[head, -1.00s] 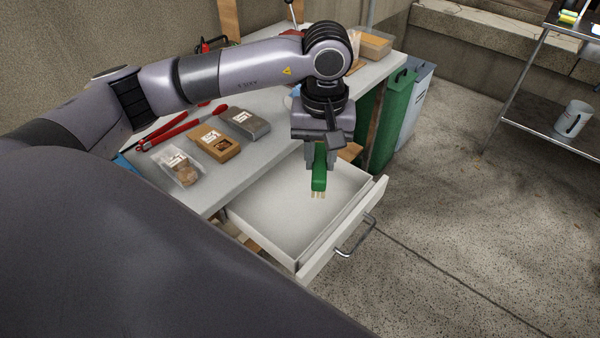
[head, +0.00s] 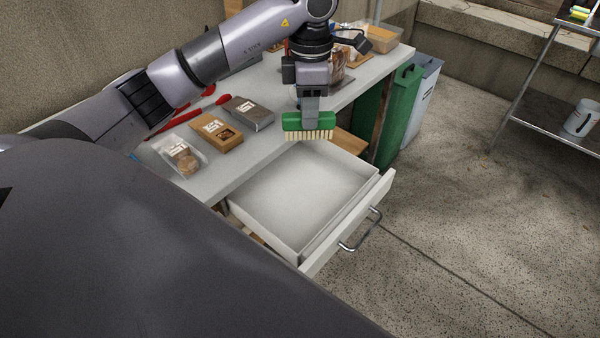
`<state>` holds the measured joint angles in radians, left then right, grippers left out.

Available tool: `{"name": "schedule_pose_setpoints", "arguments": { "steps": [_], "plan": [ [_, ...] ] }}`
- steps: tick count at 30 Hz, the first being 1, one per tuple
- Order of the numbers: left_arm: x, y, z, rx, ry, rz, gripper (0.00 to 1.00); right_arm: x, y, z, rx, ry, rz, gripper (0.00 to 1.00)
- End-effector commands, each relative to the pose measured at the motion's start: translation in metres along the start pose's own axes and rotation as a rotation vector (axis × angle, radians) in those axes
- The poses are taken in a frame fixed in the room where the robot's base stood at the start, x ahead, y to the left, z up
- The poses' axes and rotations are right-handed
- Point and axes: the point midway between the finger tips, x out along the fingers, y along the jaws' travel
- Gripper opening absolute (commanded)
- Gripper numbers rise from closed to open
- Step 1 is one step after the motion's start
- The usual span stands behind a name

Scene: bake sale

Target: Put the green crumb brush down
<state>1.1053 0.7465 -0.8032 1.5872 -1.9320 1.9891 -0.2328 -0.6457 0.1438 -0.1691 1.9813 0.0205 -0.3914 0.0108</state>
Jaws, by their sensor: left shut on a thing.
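My left gripper (head: 309,108) is shut on the green crumb brush (head: 294,122). The brush is held level with its pale bristles pointing down and its long side facing me. It shows near the table's front edge, over the back part of the open drawer (head: 318,262). The drawer is white and looks empty. The grey table (head: 212,180) stands behind it. My right gripper is not in view.
On the table lie a clear bag of cookies (head: 183,158), a brown box (head: 217,133), a grey box (head: 248,113) and red tongs (head: 180,121). A green bin (head: 401,115) stands right of the table. A metal shelf with a white bucket (head: 580,118) stands far right.

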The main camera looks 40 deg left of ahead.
Motion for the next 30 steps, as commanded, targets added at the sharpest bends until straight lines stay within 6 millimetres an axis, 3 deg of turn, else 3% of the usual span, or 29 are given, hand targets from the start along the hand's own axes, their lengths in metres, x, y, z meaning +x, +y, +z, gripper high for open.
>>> {"name": "schedule_pose_setpoints", "arguments": {
  "steps": [15, 25, 30],
  "plan": [
    [0.129, -0.001, -0.001, -0.002, 0.002, -0.004, 0.0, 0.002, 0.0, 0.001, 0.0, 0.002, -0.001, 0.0],
    [0.16, 0.0, 0.0, -0.002, 0.001, -0.001, 0.0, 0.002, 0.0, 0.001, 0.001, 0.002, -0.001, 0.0],
    [0.186, -0.001, 0.0, -0.001, 0.002, -0.003, 0.0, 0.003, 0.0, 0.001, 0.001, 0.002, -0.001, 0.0]
  ]
}}
